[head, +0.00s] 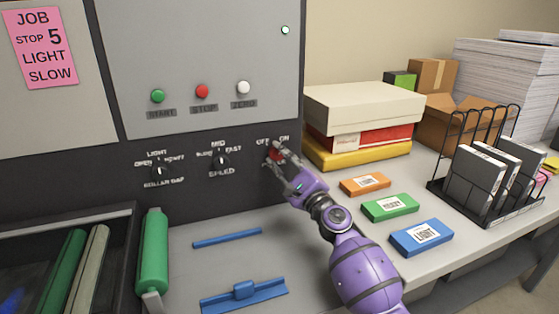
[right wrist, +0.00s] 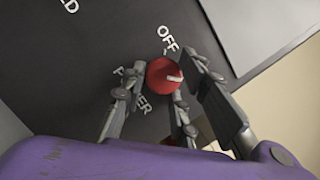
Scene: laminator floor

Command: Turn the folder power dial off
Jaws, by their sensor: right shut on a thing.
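The power dial is a small red knob (right wrist: 160,76) on the dark front panel, with a white pointer mark. In the right wrist view the mark lies on the knob's right side, not toward the OFF label (right wrist: 167,38). The ON label (head: 284,138) shows in the head view, right of OFF. My right gripper (right wrist: 165,73) is shut on the knob, with fingers on both sides; in the head view the gripper (head: 276,155) largely covers the dial. The word POWER is partly hidden by a finger. My left gripper is not in view.
The speed dial (head: 221,160) and roller gap dial (head: 160,171) sit left on the panel, below the start, stop and zero buttons. Stacked boxes (head: 364,108), small labelled boxes (head: 389,207) and a wire rack (head: 487,213) stand right. A green roller (head: 153,252) is left.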

